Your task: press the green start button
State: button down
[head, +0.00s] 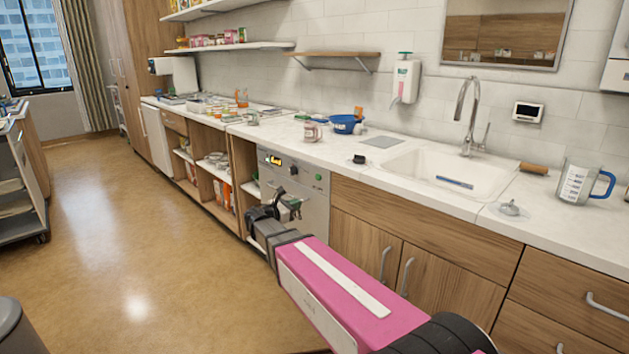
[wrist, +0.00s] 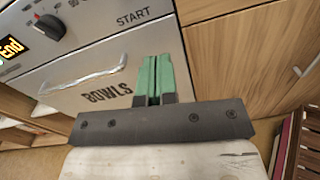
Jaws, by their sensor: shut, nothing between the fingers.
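The green start button (head: 319,178) is a small round button at the upper right of the steel machine's front (head: 310,215) in the head view. In the wrist view, the printed word START (wrist: 133,18) shows near the top edge, but the button itself is out of frame. My gripper (head: 298,207) is in front of the machine, below the button in the head view. Its green fingers (wrist: 154,62) are shut together and empty, below and right of the START label in the wrist view. I cannot tell whether the tips touch the front.
The machine has a lit display reading End (wrist: 10,47), a black knob (wrist: 48,28) and a pale handle (wrist: 85,80) above the word BOWLS. Wooden cupboard doors (head: 365,237) adjoin on the right. The counter above holds a blue bowl (head: 346,124) and a mug (head: 312,132).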

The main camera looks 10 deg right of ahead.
aim_at(317, 178)
jog(key=w+a+r+n+t, duration=0.1)
jog(key=w+a+r+n+h, duration=0.1)
jog(key=a+r, duration=0.1)
jog(key=shift+t, duration=0.4)
jog(key=shift+w+d, duration=0.1)
jog(key=x, duration=1.4)
